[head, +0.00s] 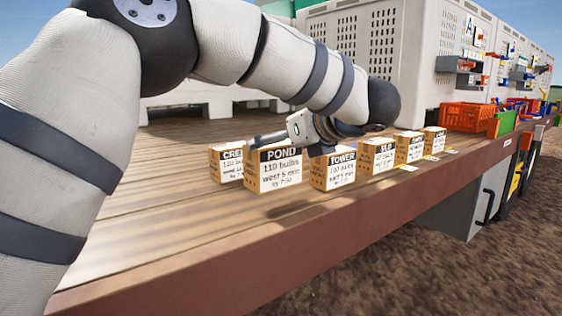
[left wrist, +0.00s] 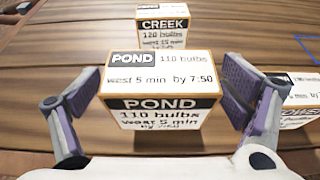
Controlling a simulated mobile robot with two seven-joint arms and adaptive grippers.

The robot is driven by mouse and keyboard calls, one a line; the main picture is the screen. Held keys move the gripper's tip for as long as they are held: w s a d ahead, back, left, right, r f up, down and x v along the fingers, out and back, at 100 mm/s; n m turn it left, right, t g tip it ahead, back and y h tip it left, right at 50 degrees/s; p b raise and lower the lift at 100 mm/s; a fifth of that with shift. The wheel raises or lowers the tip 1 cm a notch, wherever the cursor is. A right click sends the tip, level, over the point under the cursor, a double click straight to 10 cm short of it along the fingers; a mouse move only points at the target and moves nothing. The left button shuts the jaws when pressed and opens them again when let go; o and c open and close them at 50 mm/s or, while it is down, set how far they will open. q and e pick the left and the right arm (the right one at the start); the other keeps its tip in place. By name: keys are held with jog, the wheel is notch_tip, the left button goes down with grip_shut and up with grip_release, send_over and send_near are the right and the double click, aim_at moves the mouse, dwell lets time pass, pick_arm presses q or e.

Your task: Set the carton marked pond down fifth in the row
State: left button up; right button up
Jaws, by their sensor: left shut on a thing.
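The carton marked POND (head: 280,172) is a tan box with a black-and-white label. My left gripper (left wrist: 165,88) has its two purple-padded fingers on either side of it and is shut on it. In the head view a shadow on the bench shows the carton held a little above the boards, in front of the row and roughly upright. The CREEK carton (head: 227,163) stands just behind it to the left. The TOWER carton (head: 332,171) stands to its right, followed by a carton whose label starts SLO (head: 377,157) and two farther cartons (head: 409,147) (head: 434,140). My right gripper is not in view.
The wooden bench (head: 130,245) is bare at the near left. Small white tags (head: 408,168) lie on it before the farther cartons. An orange crate (head: 467,117) and a green bin (head: 507,122) stand farther right. White perforated crates (head: 360,45) rise behind.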

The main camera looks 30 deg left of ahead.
aim_at(284, 159)
pick_arm(q)
jog(key=shift+w+a+f, duration=0.15)
jog(key=shift+w+f, duration=0.05)
jog(key=shift+f, duration=0.05)
jog(key=shift+w+a+f, duration=0.1)
jog(key=shift+f, duration=0.8)
jog(key=shift+w+a+f, duration=0.1)
jog(key=shift+f, duration=0.8)
jog(key=shift+f, duration=0.2)
jog(key=o, duration=1.7)
jog(key=shift+r, duration=0.1)
jog(key=v, duration=1.2)
jog(key=shift+d, duration=0.1)
